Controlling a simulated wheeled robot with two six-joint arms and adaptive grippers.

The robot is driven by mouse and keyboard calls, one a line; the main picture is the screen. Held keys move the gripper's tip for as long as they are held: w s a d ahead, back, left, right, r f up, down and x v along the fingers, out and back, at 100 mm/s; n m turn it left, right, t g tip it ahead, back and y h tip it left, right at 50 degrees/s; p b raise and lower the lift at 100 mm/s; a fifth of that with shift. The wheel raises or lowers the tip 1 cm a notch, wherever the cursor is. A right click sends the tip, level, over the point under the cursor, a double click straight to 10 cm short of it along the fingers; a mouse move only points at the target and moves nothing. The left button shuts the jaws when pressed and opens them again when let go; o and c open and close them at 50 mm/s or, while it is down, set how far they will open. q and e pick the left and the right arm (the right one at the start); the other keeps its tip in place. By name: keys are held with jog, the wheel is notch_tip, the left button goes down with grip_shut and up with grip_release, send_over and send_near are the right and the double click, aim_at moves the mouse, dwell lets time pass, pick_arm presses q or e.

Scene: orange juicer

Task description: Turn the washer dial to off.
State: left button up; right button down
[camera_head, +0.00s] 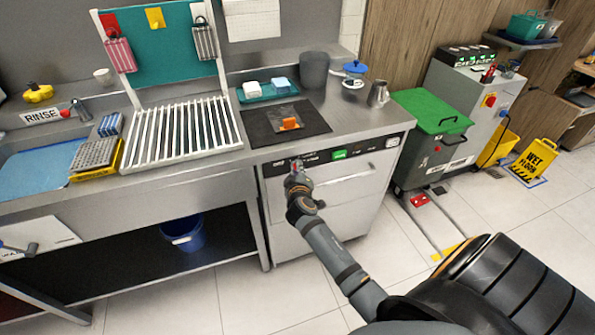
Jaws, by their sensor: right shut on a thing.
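The washer (345,192) is a light steel front under the counter, with a dark control panel (325,160) along its top. A green lit label (340,154) sits on the panel. My right gripper (296,170) is at the left part of this panel, its arm reaching up from the lower right. It is shut on the washer dial, which it mostly hides. A small red spot shows at the fingertips. The dial's pointer and setting cannot be read. My left gripper is not in view.
The steel counter above holds a dark mat (258,130) with an orange item (289,124), a white slatted rack (185,130) and a grey bin (314,70). A green-lidded machine (432,112) stands right of the washer. Open tiled floor (400,235) lies in front.

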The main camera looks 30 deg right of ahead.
jog(key=c, duration=1.4)
grip_release()
jog(key=v, duration=1.2)
jog(key=shift+w+a, duration=0.1)
